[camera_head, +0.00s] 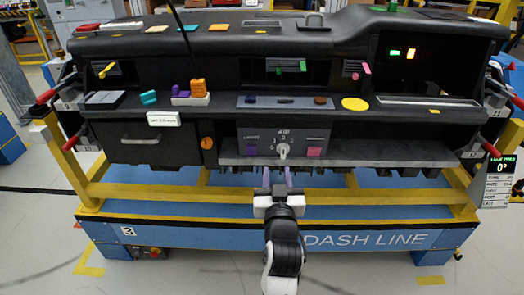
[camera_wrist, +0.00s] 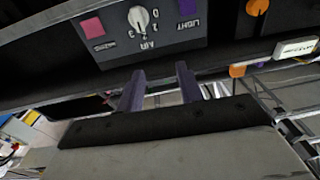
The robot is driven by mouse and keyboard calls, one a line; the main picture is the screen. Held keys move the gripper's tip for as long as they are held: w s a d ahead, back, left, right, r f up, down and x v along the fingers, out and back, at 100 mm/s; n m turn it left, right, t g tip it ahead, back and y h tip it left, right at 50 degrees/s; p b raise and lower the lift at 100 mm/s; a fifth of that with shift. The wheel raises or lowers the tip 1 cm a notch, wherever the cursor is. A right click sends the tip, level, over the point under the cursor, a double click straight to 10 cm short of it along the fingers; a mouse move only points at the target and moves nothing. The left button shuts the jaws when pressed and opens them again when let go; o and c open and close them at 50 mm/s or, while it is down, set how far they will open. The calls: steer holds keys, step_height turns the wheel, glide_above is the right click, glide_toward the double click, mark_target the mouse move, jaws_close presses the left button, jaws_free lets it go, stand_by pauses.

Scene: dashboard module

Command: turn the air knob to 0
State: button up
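The air knob (camera_head: 283,150) is a small white dial on a grey panel (camera_head: 309,136) marked AIR, low in the middle of the dashboard. It also shows at the top of the wrist view (camera_wrist: 139,18), where the panel appears upside down with numbers, including 0, 2 and 3, around it. The knob's exact setting is too small to tell. My gripper (camera_head: 278,174) is just below the panel, apart from the knob. In the wrist view, its two purple fingers (camera_wrist: 160,72) are spread with nothing between them.
A purple LIGHT button (camera_head: 251,149) and a pink button (camera_head: 314,151) flank the knob. An orange knob (camera_head: 207,143) is to the left. The panel's lower ledge (camera_head: 370,155) is close above my gripper. A yellow rail (camera_head: 360,197) of the blue stand runs below.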

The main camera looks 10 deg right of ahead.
mark_target(284, 149)
steer(key=shift+m+g, duration=0.3)
steer(key=shift+g, duration=0.2)
steer(key=w+d+p, duration=0.1)
steer(key=w+d, duration=0.1)
steer(key=w, duration=0.2)
steer(key=w+d+f+p, duration=0.1)
steer(key=w, duration=0.3)
steer(key=w+d+f+p, duration=0.1)
steer(key=w+d, duration=0.1)
steer(key=w, duration=0.2)
steer(key=shift+d+f, duration=0.15)
steer(key=shift+d, duration=0.15)
jaws_close()
